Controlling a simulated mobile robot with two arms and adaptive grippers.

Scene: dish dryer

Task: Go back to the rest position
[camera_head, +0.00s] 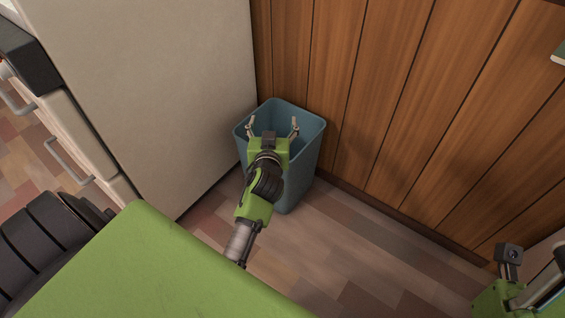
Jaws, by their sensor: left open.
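My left gripper (272,125) is over the mouth of a blue-grey bin (301,160). Its two fingers are spread apart with nothing between them. The gripper and forearm cover part of the bin's near side, and the bin's bottom inside is hidden. Part of my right gripper (530,285) shows at the lower right edge, cut off by the frame. Its fingertips cannot be made out clearly.
The bin stands on the tiled floor (345,245) in a corner between a tall beige panel (160,90) and a wood-plank wall (400,110). Drawers with handles (68,160) are at the left. The floor right of the bin is clear.

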